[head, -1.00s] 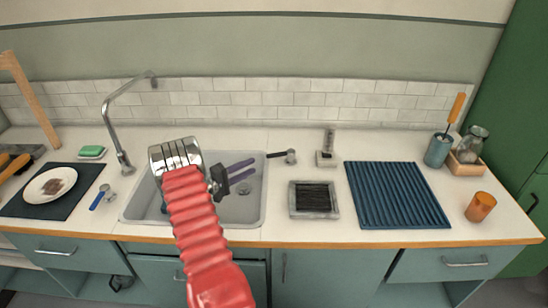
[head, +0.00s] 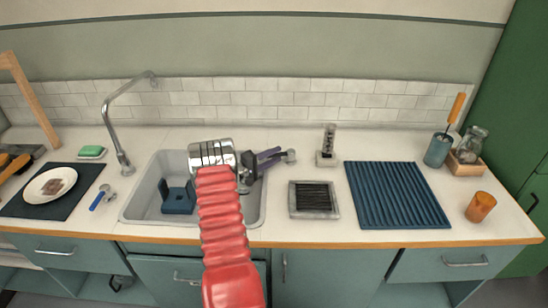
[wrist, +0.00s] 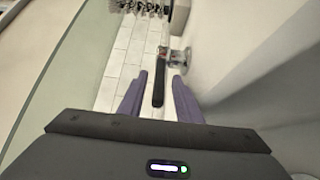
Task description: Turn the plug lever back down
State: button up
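The plug lever is a thin black bar on a round metal base, at the back right of the sink. In the head view its metal base (head: 291,156) shows just past my fingertips, and my gripper hides most of the bar. In the wrist view the black lever bar (wrist: 159,88) points back toward me, its outer end between the two purple fingers. My gripper (head: 276,157) is open, also seen in the wrist view (wrist: 158,85), with a gap on each side of the bar.
The sink (head: 140,205) holds a blue holder (head: 179,199). A small upright stand (head: 327,158) is right of the lever, with a dark bristle tray (head: 314,199) in front. A tall tap (head: 122,160) stands left. The counter near the lever is otherwise clear.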

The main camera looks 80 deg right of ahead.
jog(key=shift+c, duration=0.4)
grip_shut()
dwell(0.4)
